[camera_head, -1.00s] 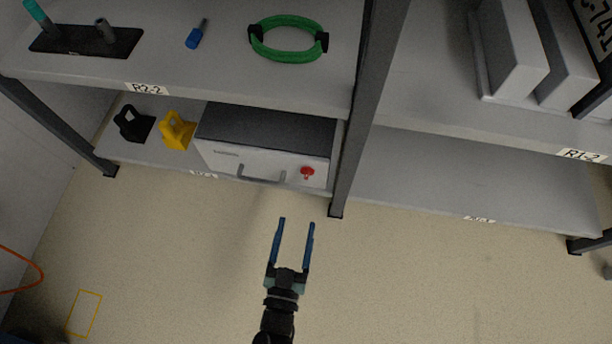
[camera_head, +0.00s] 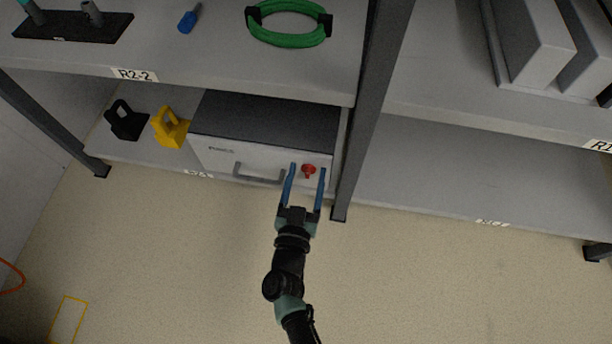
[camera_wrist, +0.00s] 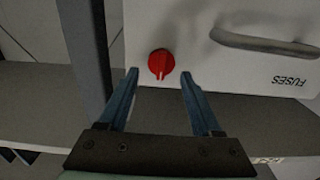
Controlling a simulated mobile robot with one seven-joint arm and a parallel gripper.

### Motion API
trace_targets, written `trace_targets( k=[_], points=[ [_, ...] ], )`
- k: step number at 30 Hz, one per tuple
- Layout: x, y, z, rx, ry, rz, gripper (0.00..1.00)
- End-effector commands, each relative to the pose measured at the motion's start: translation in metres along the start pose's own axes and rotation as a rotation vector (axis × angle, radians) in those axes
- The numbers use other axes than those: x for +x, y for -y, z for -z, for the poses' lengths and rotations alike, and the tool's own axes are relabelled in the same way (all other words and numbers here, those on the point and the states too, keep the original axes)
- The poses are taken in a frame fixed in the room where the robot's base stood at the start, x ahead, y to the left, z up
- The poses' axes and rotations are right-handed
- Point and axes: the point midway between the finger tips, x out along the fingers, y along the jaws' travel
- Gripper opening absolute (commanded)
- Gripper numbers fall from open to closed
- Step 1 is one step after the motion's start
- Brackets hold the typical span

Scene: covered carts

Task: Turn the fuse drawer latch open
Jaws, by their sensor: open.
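The fuse drawer (camera_head: 225,160) is a white-fronted box with a dark top on the lower shelf. It has a grey bar handle (camera_head: 258,177) and, to its right, a red latch knob (camera_head: 308,170). In the wrist view the drawer front (camera_wrist: 230,70) reads FUSES upside down, and the red knob (camera_wrist: 161,64) shows just beyond the fingertips. My gripper (camera_head: 307,170) is open with blue fingers, one on each side of the knob in the head view. In the wrist view my gripper (camera_wrist: 159,74) is roughly centred on the knob, with nothing between its fingers. I cannot tell any contact.
A dark shelf post (camera_head: 362,130) stands close right of the drawer. The upper shelf (camera_head: 200,75) overhangs it, with a green cable coil (camera_head: 288,38) and a blue tool (camera_head: 187,22). The floor in front is clear.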

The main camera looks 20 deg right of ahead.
Motion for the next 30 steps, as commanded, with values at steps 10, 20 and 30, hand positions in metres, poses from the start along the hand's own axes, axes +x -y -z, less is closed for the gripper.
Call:
trace_targets(
  k=[10, 20, 30],
  points=[
    [-0.0003, 0.0000, 0.0001, 0.001, 0.000, 0.000, 0.19],
    [-0.0005, -0.0002, 0.0000, 0.004, 0.000, -0.001, 0.00],
    [-0.0007, -0.0021, 0.0001, 0.119, 0.000, -0.001, 0.00]
  ],
)
